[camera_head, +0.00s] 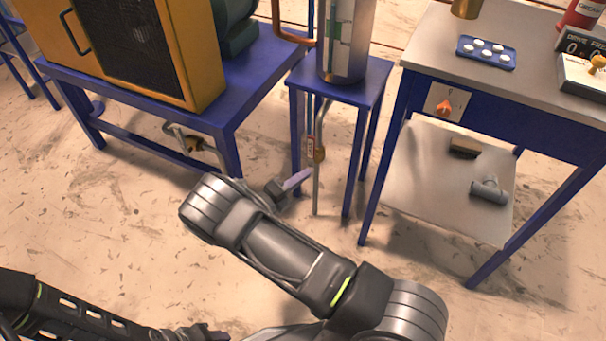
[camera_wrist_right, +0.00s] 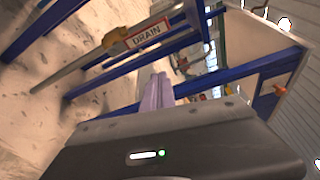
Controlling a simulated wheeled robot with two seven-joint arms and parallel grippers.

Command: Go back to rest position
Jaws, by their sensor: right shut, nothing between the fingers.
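My right arm reaches up from the lower right in the head view. Its gripper (camera_head: 296,181) is shut and empty, in front of the small blue stand and close to the drain pipe in the picture. In the right wrist view the pale fingers of the right gripper (camera_wrist_right: 158,90) lie together with nothing between them. My left arm enters at the bottom left of the head view. A dark part at its end is cut by the lower edge, so its jaws cannot be made out.
A drain pipe with a valve and label (camera_wrist_right: 148,32) hangs near the right gripper. The small blue stand (camera_head: 369,92) carries a metal cylinder (camera_head: 352,45). A blue bench (camera_head: 245,85) stands left, a grey-topped table (camera_head: 430,55) right.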

